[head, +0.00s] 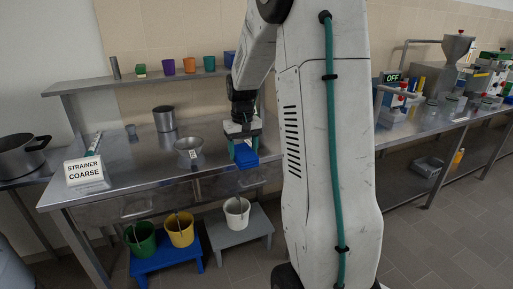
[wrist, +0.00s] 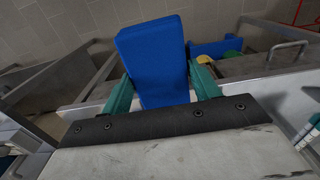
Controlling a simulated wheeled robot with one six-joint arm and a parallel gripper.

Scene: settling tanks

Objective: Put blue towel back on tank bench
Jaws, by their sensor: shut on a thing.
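The blue towel (head: 245,157) is a folded block held in my gripper (head: 243,139), by the front edge of the left steel bench (head: 110,178). In the wrist view the blue towel (wrist: 155,55) stands between the two green fingers of my gripper (wrist: 162,88), which are shut on it. I cannot tell from the head view whether the towel touches the bench. Another steel bench (head: 395,139) runs along the right wall. No label shows which one is the tank bench.
The left bench holds a strainer sign (head: 86,172), a metal bowl (head: 189,150) and a metal pot (head: 164,118). Coloured cups stand on its shelf (head: 130,80). Buckets (head: 180,229) stand on low stools below. Machines with an OFF display (head: 391,78) crowd the right bench.

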